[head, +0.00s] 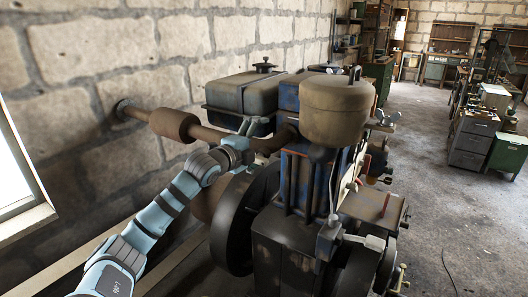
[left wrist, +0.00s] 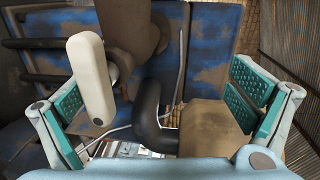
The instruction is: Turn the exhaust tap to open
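A cream lever handle (left wrist: 92,75), which looks like the exhaust tap's, stands upright in the left wrist view. It is between the open fingers of my left gripper (left wrist: 160,105), close to the left finger; I cannot tell whether they touch. In the head view my left gripper (head: 238,150) is at the brown exhaust pipe (head: 205,133), beside the engine (head: 300,185). A small pale piece (head: 246,125) above the gripper may be the same handle. The tap's body is mostly hidden there. My right gripper is not in view.
A dark curved pipe (left wrist: 150,115) and blue engine panels lie beyond the fingers. A tank (head: 245,95), a round canister (head: 337,108) and a large flywheel (head: 235,225) crowd the area. The stone wall (head: 90,50) is close behind. Open floor (head: 440,200) lies to the right.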

